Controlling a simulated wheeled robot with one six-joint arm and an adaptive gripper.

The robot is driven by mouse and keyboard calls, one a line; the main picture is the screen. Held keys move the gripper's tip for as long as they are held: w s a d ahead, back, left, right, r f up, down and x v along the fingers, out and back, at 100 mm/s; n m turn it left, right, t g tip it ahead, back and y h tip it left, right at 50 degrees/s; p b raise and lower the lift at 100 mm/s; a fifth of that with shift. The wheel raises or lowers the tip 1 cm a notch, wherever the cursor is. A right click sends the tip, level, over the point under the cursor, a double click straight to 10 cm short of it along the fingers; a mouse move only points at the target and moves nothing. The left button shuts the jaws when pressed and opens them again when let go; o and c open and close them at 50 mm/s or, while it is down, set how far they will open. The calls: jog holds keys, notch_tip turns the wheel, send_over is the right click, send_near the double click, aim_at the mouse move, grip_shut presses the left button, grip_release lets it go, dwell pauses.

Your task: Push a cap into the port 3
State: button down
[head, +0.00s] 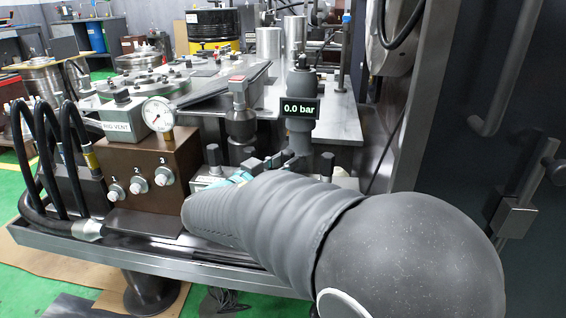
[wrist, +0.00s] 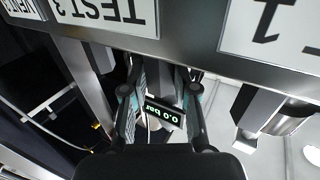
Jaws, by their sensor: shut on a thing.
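A brown block (head: 150,160) stands at the left with the numbers 1, 2 and 3 on its front. Port 3 (head: 167,178) is the rightmost, with a pale round fitting at its mouth; I cannot tell whether this is a cap. My gripper (wrist: 160,90) shows in the wrist view with its two fingers drawn in. In the head view my own arm mostly hides the gripper, to the right of the block.
A pressure gauge (head: 158,114) sits on the block. A display (head: 300,108) reads 0.0 bar and shows upside down in the wrist view (wrist: 162,115). Black hoses (head: 47,150) rise at the left. In the wrist view, an upside-down TEST 3 label (wrist: 105,14) lies close beyond the fingers.

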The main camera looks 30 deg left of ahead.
jog(key=shift+f, duration=0.1)
jog(key=c, duration=0.8)
grip_release()
jog(key=shift+s, duration=0.15)
jog(key=v, duration=1.1)
jog(key=shift+s+a, duration=0.15)
jog(key=shift+s, duration=0.2)
